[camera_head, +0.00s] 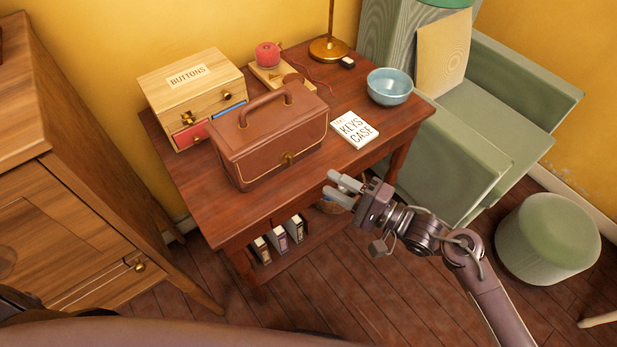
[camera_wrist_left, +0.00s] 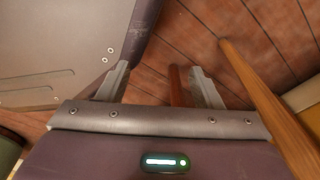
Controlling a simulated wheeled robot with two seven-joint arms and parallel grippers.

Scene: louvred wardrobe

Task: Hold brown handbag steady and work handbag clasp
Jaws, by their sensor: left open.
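The brown handbag (camera_head: 240,165) stands upright on the wooden table, its handle raised. Its brass clasp (camera_head: 287,158) is on the front face, which is turned toward me. Whether the clasp is fastened is too small to tell. My right gripper (camera_head: 330,184) is in front of the table's front edge, to the right of the bag and apart from it. Its two pale fingers show a gap with nothing between them. My left gripper (camera_wrist_left: 161,72) shows in the left wrist view, open and empty above the floor. It is not seen in the head view.
The table (camera_head: 210,210) also holds a button drawer box (camera_head: 160,84) behind the bag, a pincushion (camera_head: 268,54), a white keys card (camera_head: 354,130) and a blue bowl (camera_head: 390,88). A wooden cabinet (camera_head: 70,220) stands left; a green armchair (camera_head: 455,150) and stool (camera_head: 548,238) stand right.

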